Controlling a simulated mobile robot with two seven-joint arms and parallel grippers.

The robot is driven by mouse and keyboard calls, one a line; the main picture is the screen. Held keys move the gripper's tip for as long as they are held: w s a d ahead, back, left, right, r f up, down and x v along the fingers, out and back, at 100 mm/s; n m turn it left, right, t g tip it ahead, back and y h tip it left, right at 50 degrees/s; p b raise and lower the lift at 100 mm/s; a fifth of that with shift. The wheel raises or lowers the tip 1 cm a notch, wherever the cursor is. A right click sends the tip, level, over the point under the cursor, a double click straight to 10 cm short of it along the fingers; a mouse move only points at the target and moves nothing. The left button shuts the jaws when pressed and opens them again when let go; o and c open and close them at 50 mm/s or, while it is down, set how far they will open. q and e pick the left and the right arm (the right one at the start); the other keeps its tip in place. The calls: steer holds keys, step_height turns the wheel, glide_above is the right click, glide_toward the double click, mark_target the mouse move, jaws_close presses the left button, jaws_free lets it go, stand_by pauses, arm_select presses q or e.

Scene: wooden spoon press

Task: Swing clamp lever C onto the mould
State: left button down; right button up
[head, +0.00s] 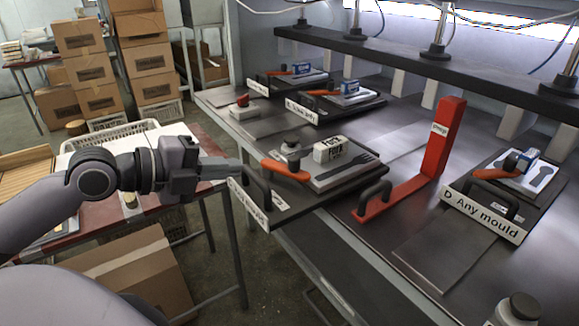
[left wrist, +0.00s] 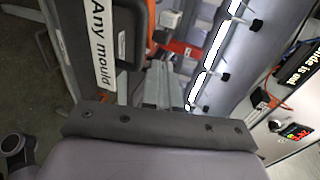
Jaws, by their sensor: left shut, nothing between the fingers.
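Clamp lever C is the orange lever (head: 285,170) with a round grey pivot knob, on the nearest station at the middle of the head view. It lies beside the mould (head: 345,172), a grey plate with a dark fork shape and a white lettered block (head: 331,149) on it. The orange end points left, toward my gripper, off the fork shape. My left gripper (head: 238,169) is shut and empty, just left of the station's black handle (head: 256,190) and apart from the lever. In the left wrist view a label reading "Any mould" (left wrist: 103,45) stands beside a black handle (left wrist: 124,42).
A red L-shaped bar (head: 440,145) stands right of station C. Station D's label plate (head: 484,212) is at the right, and two similar stations are behind. A dark overhead beam (head: 400,58) with posts crosses the back. Boxes (head: 84,55) stand at the left.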

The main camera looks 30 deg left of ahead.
mark_target(255, 177)
arm_select(q)
steer(key=x, duration=0.4)
steer(key=shift+w+d+f+b, duration=0.1)
steer(key=shift+w+b, duration=0.3)
steer(key=shift+w+d+f, duration=0.1)
steer(key=shift+w+d, duration=0.1)
steer(key=shift+w, duration=0.25)
steer(key=shift+x, duration=1.25)
steer(key=shift+w+d+f, duration=0.25)
steer(key=shift+w+d, duration=0.05)
steer(key=shift+w, duration=0.25)
